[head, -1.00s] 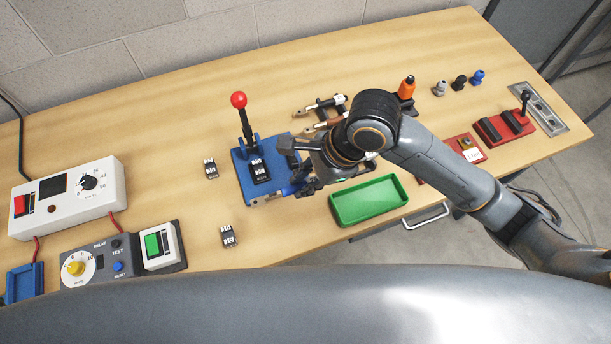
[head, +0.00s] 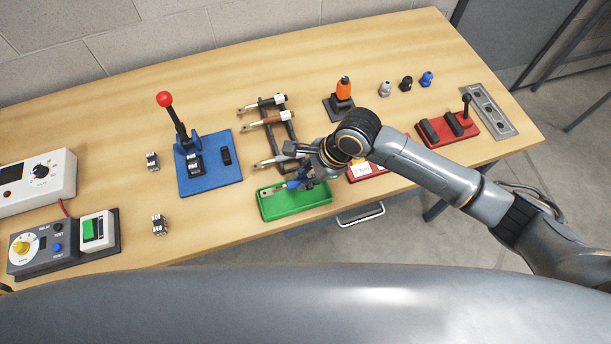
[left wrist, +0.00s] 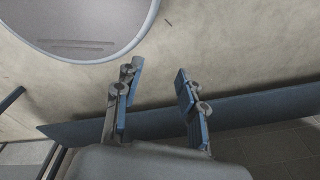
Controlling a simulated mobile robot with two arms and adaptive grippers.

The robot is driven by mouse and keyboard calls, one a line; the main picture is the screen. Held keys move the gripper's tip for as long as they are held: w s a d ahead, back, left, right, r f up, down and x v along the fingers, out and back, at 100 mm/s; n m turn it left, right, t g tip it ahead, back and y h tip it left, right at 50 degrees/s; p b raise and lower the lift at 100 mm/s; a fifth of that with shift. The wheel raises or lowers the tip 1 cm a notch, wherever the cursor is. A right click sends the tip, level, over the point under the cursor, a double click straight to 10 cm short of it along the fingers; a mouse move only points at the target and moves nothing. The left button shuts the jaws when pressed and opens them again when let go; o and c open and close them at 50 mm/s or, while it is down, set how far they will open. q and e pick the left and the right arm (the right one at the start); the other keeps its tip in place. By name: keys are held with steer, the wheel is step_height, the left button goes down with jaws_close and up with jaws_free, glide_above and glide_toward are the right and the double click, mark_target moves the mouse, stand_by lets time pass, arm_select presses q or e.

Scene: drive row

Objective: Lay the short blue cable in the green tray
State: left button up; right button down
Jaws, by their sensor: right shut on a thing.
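The short blue cable (head: 293,185) is held in my right gripper (head: 305,178), which is shut on it. A metal lug shows at the cable's left end; the gripper hides part of the rest. Gripper and cable show over the back part of the green tray (head: 303,211), which lies near the front edge of the bench. I cannot tell whether the cable touches the tray. My left gripper (left wrist: 157,90) is open and empty in the left wrist view and is not seen in the head view.
A dark rack (head: 284,112) with other cables stands behind the tray. A blue base (head: 216,180) with a red-knobbed lever is to the left. A red block with a label (head: 366,170) is close right of the tray. Bare wood lies left of the tray.

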mark_target(300, 195)
steer(key=f+b, duration=0.2)
steer(key=b, duration=0.1)
steer(key=shift+d+f, duration=0.2)
steer(key=shift+f, duration=0.05)
steer(key=shift+f+b, duration=0.15)
steer(key=shift+b, duration=0.2)
steer(key=shift+f, duration=0.35)
steer(key=shift+f+p, duration=0.3)
steer(key=shift+f, duration=0.9)
arm_select(q)
steer(key=f, duration=0.1)
steer(key=d+f, duration=0.2)
steer(key=shift+f, duration=0.4)
arm_select(e)
steer(key=shift+f, duration=0.1)
steer(key=shift+f, duration=0.4)
steer(key=c, duration=1.2)
jaws_free()
steer(key=shift+f, duration=0.1)
